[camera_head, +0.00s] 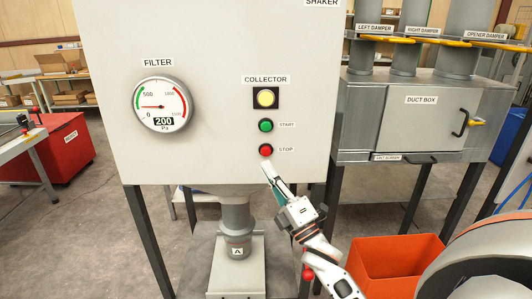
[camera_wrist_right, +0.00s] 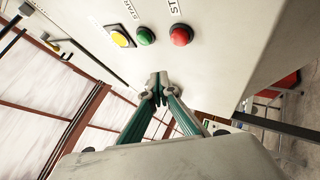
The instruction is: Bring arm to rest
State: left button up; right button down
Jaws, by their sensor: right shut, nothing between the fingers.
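My right gripper (camera_head: 268,168) is shut and empty, its fingertips just below the red STOP button (camera_head: 265,150) on the light grey control panel (camera_head: 215,110). In the right wrist view the closed fingertips (camera_wrist_right: 157,84) point at the panel, with the red button (camera_wrist_right: 181,35) above and to the right of them. I cannot tell whether the tips touch the panel. The green START button (camera_head: 265,126) and a yellow COLLECTOR lamp (camera_head: 265,98) sit above the red button. My left gripper is not in view.
A FILTER gauge (camera_head: 163,105) on the panel reads 200 Pa. A metal duct box (camera_head: 420,115) stands at right. An orange bin (camera_head: 378,265) is on the floor by my right arm. A red reject bin (camera_head: 65,145) is at far left.

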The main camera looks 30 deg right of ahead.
dwell(0.5)
jog(key=s+a+f+m+g, duration=0.3)
jog(key=s+a+f+m, duration=0.1)
jog(key=f, duration=0.6)
jog(key=s+a+f+m+g, duration=0.3)
jog(key=s+f, duration=0.1)
jog(key=f, duration=0.6)
jog(key=s+a+f+m+g, duration=0.3)
jog(key=a+f+m+g, duration=0.1)
jog(key=f, duration=0.7)
jog(key=s+a+f+m+g+y, duration=0.1)
jog(key=s+a+f+m+g, duration=0.2)
jog(key=s+f, duration=0.6)
jog(key=shift+s+a+f+m+g+y, duration=0.15)
jog(key=shift+s+a+m+g+y, duration=0.15)
jog(key=shift+s+a+m, duration=0.7)
